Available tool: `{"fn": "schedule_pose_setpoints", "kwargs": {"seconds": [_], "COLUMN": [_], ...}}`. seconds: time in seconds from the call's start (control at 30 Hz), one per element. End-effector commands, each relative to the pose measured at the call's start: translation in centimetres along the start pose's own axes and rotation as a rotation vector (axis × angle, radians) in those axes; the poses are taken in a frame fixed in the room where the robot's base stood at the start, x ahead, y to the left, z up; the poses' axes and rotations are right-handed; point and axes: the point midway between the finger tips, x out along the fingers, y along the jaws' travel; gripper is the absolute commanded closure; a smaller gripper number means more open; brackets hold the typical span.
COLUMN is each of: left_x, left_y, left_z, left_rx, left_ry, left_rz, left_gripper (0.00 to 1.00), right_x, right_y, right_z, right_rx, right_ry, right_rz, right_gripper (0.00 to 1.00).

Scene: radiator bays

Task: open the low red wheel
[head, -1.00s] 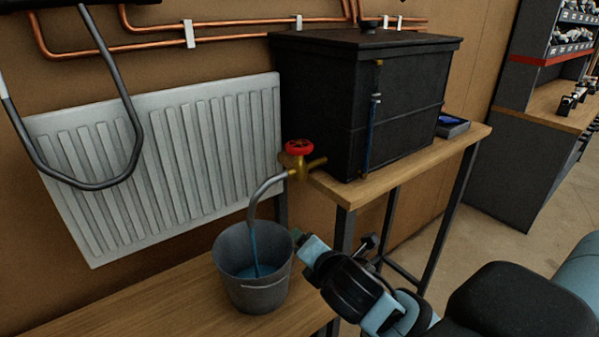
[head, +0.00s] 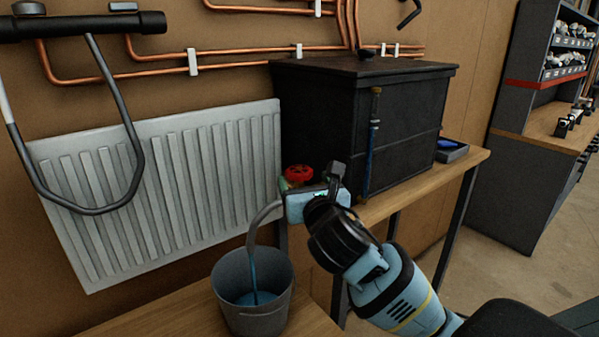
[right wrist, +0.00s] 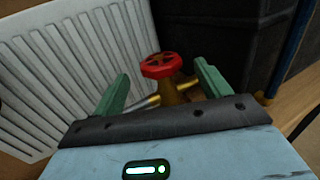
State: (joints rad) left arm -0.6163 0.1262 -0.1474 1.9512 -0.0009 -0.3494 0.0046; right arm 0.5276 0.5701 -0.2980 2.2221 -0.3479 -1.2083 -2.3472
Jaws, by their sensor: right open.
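The low red wheel (head: 298,174) sits on top of a brass valve at the left front of the black tank. It also shows in the right wrist view (right wrist: 161,65), on its brass body (right wrist: 180,92). My right gripper (head: 290,186) is at the valve in the head view and hides most of the brass body. In the right wrist view the right gripper (right wrist: 160,88) is open, with one green finger on each side of the valve. The wheel appears beyond and between the fingertips; I cannot tell any contact. My left gripper is not in view.
A grey bucket (head: 253,312) with blue water stands on the lower wooden bench under the curved pipe (head: 258,226). The black tank (head: 325,120) stands on a wooden table. A white radiator (head: 160,190) hangs at left. Copper pipes (head: 240,62) run above.

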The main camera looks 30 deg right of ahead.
Motion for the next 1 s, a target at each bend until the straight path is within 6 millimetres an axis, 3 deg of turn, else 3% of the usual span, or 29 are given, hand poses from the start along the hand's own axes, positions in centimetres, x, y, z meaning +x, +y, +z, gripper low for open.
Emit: {"fn": "schedule_pose_setpoints", "kwargs": {"seconds": [0.3, 0.77, 1.0], "left_x": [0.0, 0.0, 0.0], "left_y": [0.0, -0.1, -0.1], "left_z": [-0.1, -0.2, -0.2], "left_rx": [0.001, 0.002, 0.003], "left_ry": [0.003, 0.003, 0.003], "left_rz": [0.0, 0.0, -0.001], "left_gripper": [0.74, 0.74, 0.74], "right_x": [4.2, 5.3, 5.3], "right_y": [0.0, 0.0, 0.0], "right_z": [0.0, 0.0, 0.0], "right_rx": [0.002, 0.002, 0.002], "right_ry": [0.001, 0.001, 0.001], "right_rz": [-0.001, 0.0, 0.0], "right_gripper": [0.24, 0.24, 0.53]}}
